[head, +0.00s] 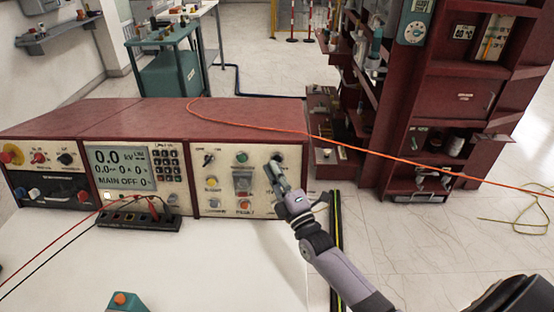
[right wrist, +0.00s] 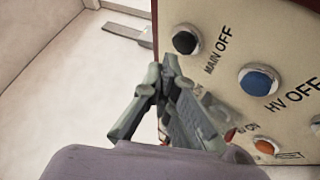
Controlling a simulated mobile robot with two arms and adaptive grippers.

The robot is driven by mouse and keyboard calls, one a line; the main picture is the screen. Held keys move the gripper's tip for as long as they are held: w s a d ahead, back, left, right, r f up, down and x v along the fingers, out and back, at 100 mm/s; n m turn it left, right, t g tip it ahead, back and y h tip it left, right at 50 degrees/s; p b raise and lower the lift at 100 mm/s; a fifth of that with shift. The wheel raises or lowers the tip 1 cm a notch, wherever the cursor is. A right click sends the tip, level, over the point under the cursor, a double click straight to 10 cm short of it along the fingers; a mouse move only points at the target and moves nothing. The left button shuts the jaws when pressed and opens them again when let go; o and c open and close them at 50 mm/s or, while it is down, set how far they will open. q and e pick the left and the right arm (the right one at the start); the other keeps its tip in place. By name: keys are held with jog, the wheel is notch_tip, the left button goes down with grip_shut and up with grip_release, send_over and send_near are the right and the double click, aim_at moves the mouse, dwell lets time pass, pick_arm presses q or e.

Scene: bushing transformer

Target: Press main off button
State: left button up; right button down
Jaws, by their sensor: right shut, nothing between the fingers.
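The main off button is a black round button in a metal ring. It shows in the right wrist view (right wrist: 186,41) beside the label "MAIN OFF", on a cream panel (right wrist: 290,40). In the head view the black button (head: 278,158) sits at the upper right of the right-hand panel, just above my gripper. My right gripper (head: 272,170) is shut and empty in front of that panel. In the right wrist view its fingertips (right wrist: 164,72) point toward the panel edge, below the black button, with a gap in the picture between them. My left gripper is not in view.
A blue "HV OFF" button (right wrist: 258,80) and an orange button (right wrist: 266,146) are near the fingers. The console display (head: 121,168) reads "MAIN OFF". An orange cable (head: 380,155) crosses above the console's right end. The white surface (head: 210,260) in front is mostly clear.

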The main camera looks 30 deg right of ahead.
jog(key=s+p, duration=0.1)
jog(key=s+a+r+p, duration=0.1)
jog(key=s+a+p, duration=0.1)
jog(key=s, duration=0.1)
jog(key=shift+s+a+r, duration=0.1)
jog(key=shift+a+r, duration=0.05)
jog(key=shift+a, duration=0.1)
jog(key=c, duration=2.3)
grip_release()
dwell(0.6)
